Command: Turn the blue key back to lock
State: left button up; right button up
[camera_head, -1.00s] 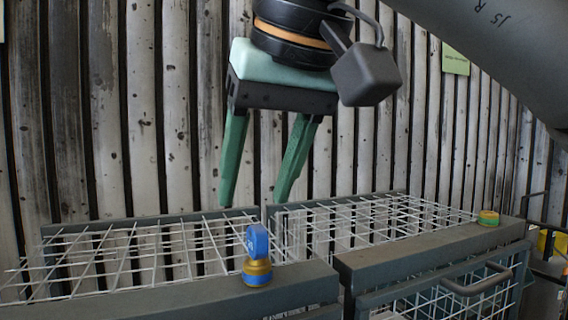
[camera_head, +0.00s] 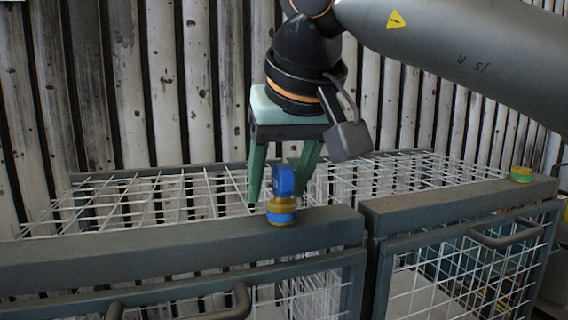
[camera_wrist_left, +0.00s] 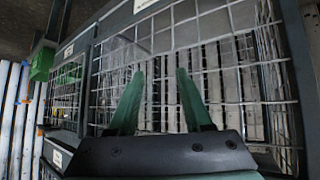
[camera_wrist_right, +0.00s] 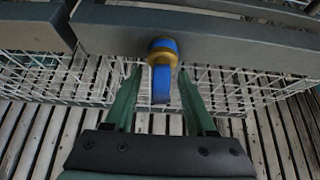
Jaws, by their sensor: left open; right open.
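The blue key (camera_head: 283,181) stands upright in a brass-coloured lock with a blue base (camera_head: 281,212), on the grey top bar of the left cage. My right gripper (camera_head: 277,196) is open just behind the key, its green fingers pointing down. In the right wrist view the key (camera_wrist_right: 161,84) lies between the two open fingers (camera_wrist_right: 156,88), with space on both sides and no visible contact. My left gripper (camera_wrist_left: 152,85) is open and empty in front of a wire mesh panel; it is not in the head view.
A second lock (camera_head: 521,174), yellow and green with no key in it, sits on the right cage (camera_head: 450,205). The wire-mesh top of the left cage (camera_head: 150,200) lies behind the bar. A handle (camera_head: 505,234) sticks out from the right cage's front.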

jog(key=shift+w+f, duration=0.1)
jog(key=shift+f, duration=0.1)
grip_shut()
dwell(0.4)
dwell(0.3)
jog(key=shift+a+r+n+y+p, duration=0.15)
jog(key=shift+n+y+p, duration=0.45)
jog(key=shift+n+p, duration=0.6)
jog(key=shift+s+a+n+g+y+p, duration=0.1)
jog(key=shift+n+g+y+p, duration=0.2)
jog(key=shift+n+p, duration=0.3)
jog(key=shift+s+a+n+g+y+p, duration=0.1)
jog(key=shift+n+g+y+p, duration=0.2)
jog(key=shift+n+p, duration=0.3)
